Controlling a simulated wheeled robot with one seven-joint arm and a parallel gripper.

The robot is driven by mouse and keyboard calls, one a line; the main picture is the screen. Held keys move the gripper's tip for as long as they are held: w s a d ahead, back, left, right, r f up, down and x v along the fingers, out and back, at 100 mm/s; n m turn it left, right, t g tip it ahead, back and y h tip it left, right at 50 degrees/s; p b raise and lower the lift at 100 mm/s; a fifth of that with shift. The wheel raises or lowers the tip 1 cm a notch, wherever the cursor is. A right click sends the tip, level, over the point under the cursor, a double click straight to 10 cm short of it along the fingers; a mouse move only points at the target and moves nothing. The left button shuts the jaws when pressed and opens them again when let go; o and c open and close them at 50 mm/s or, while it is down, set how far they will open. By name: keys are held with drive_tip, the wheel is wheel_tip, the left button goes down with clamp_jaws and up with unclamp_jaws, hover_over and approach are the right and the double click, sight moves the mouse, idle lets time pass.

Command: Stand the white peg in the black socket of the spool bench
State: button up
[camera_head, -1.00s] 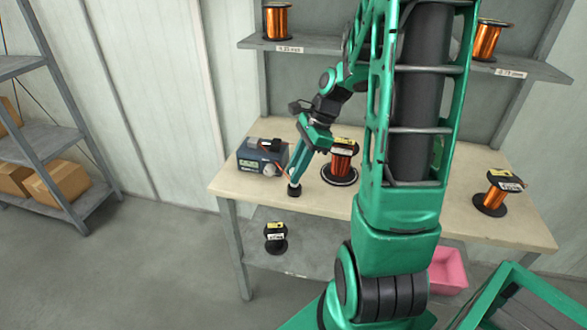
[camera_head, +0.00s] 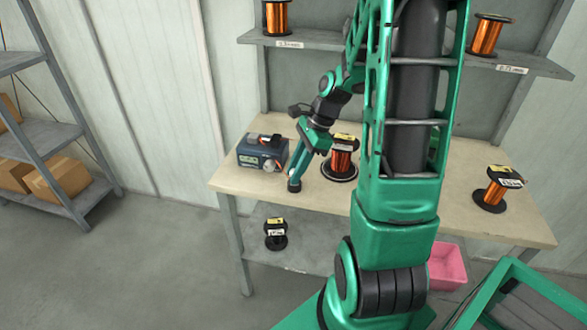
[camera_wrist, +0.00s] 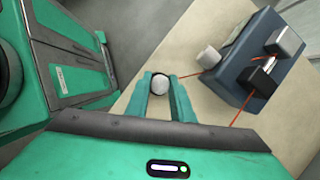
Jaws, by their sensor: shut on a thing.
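My gripper (camera_head: 297,174) reaches down to the front left part of the bench top. It is shut on the white peg (camera_wrist: 159,84), which shows end-on as a pale round top between the two green fingers in the wrist view. A dark rim shows around the peg's top edge. The black socket (camera_head: 294,187) is at the fingertips in the head view, near the bench's front edge. The peg is hidden by the fingers there, so I cannot tell how deep it sits in the socket.
A blue box (camera_head: 260,154) with a pale knob (camera_wrist: 208,57) stands close left of my gripper. A thin orange wire (camera_wrist: 190,75) runs from it to the fingers. A copper spool (camera_head: 342,160) stands close right; another (camera_head: 492,192) is far right on the bench (camera_head: 410,205).

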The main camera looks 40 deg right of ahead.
drive_tip(key=o, duration=1)
drive_tip(key=shift+r, duration=0.1)
drive_tip(key=v, duration=1)
drive_tip(key=shift+d+r, duration=0.1)
drive_tip(key=shift+r, duration=0.15)
